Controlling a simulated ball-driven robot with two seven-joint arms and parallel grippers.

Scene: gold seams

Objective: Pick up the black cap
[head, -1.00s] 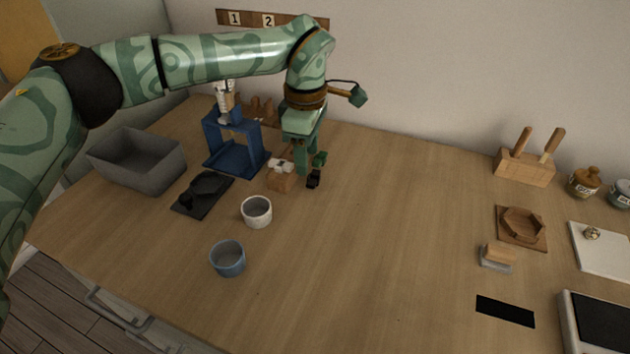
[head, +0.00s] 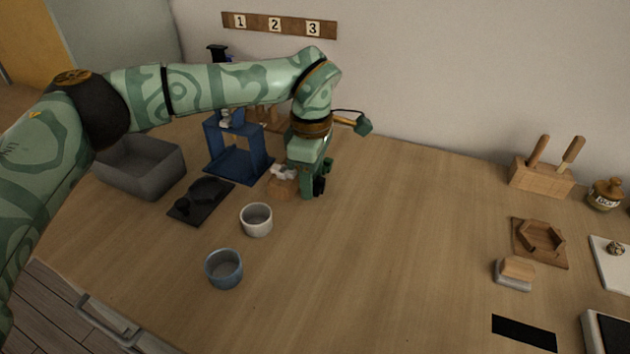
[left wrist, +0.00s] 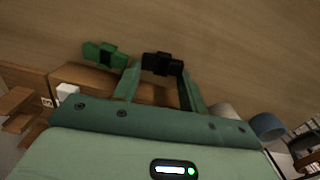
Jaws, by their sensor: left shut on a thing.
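The black cap (left wrist: 162,63) is a small dark piece between my left gripper's fingertips in the left wrist view. My left gripper (head: 314,191) is shut on it, low over the table. In the head view the cap (head: 320,185) shows as a dark patch at the fingertips, partly covered by the green fingers. I cannot tell whether it touches the table. My right gripper is not in view.
A wooden block with white pieces (head: 282,186) stands close left of the gripper. A blue stand (head: 236,166), grey bin (head: 141,168), black mat (head: 202,201), white cup (head: 256,220) and blue cup (head: 224,269) lie further left. The table's middle (head: 400,230) is clear.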

